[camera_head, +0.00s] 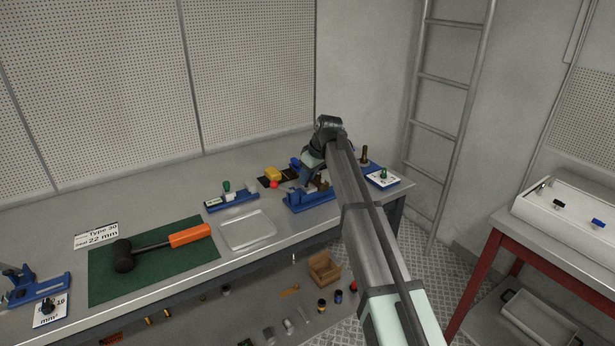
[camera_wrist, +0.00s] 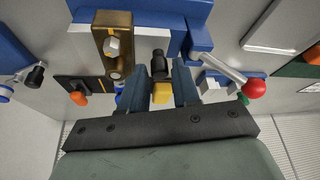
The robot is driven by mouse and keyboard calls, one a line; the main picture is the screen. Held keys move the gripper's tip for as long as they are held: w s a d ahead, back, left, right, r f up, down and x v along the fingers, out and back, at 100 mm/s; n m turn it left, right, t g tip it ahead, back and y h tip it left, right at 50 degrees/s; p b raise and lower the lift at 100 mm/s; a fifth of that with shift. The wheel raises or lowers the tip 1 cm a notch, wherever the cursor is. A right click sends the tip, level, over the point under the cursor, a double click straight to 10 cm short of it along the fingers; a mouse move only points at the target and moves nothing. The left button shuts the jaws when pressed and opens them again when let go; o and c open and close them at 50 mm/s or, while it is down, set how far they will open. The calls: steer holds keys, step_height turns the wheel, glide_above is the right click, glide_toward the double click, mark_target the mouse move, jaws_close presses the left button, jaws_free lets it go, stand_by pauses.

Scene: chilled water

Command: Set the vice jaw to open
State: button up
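The blue vice (camera_head: 310,199) stands near the bench's front edge, with my arm partly in front of it. In the wrist view its blue body (camera_wrist: 140,10) fills the top, with a brown metal block (camera_wrist: 112,50) on its left. A silver lever with a red ball (camera_wrist: 254,88) reaches out to the right; a red ball also shows in the head view (camera_head: 273,184). My gripper (camera_wrist: 160,82) is at the vice, its two blue-grey fingers apart. A black knob (camera_wrist: 159,64) shows between the fingers; I cannot tell whether they touch it. The jaw gap is not clear.
A yellow object (camera_head: 272,173) lies behind the vice. A blue fixture with a green knob (camera_head: 227,187) and a clear tray (camera_head: 246,230) stand to the left. A mallet (camera_head: 160,244) lies on a green mat. A white card (camera_head: 382,178) and brown post (camera_head: 364,153) are to the right.

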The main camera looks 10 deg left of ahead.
steer(key=shift+f, duration=0.15)
jaws_close()
stand_by(0.5)
